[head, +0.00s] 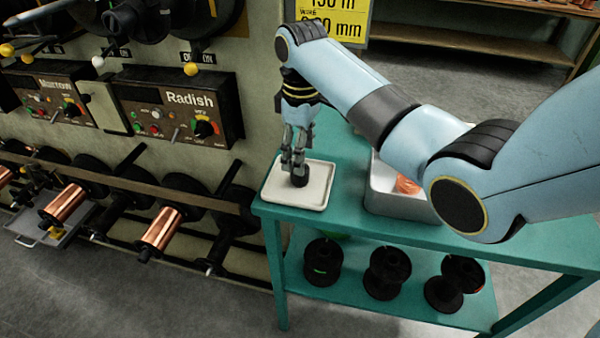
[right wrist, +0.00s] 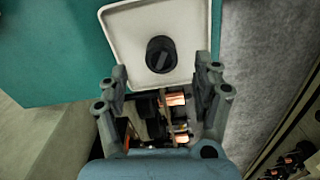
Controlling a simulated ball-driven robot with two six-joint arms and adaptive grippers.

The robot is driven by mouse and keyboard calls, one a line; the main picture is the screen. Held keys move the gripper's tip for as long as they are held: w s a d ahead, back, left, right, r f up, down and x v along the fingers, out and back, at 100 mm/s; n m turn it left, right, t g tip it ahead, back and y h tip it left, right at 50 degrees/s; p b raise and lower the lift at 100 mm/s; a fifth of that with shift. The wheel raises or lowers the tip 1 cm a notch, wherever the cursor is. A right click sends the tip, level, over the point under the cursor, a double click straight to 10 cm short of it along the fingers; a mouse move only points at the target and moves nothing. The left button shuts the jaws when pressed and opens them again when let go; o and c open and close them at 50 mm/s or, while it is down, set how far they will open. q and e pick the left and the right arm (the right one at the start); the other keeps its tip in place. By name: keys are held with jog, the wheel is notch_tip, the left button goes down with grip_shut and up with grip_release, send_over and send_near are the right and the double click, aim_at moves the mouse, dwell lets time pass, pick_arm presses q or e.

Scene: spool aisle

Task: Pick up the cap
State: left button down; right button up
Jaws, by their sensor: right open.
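The cap (head: 300,180) is a small black round piece with a raised grip ridge. It sits on a white square tray (head: 318,199) on the teal table. In the right wrist view the cap (right wrist: 161,55) stands near the tray's middle, beyond the fingertips. My right gripper (head: 298,165) points down at the cap in the head view. In the right wrist view my right gripper (right wrist: 162,72) is open, with a finger on each side and nothing between them. Whether a finger touches the cap is hard to tell. My left gripper is not in view.
A grey bin (head: 381,190) with an orange-red item stands right of the tray, partly behind my right arm. Black spools (head: 387,273) stand on the lower shelf. The machine with copper spools (head: 161,230) and a Radish control box (head: 180,105) is at left.

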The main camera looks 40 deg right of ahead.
notch_tip(320, 180, down, 6)
jog(key=shift+a+f, duration=0.1)
jog(key=shift+a, duration=0.05)
jog(key=shift+c, duration=0.3)
grip_shut()
jog(key=shift+r, duration=0.2)
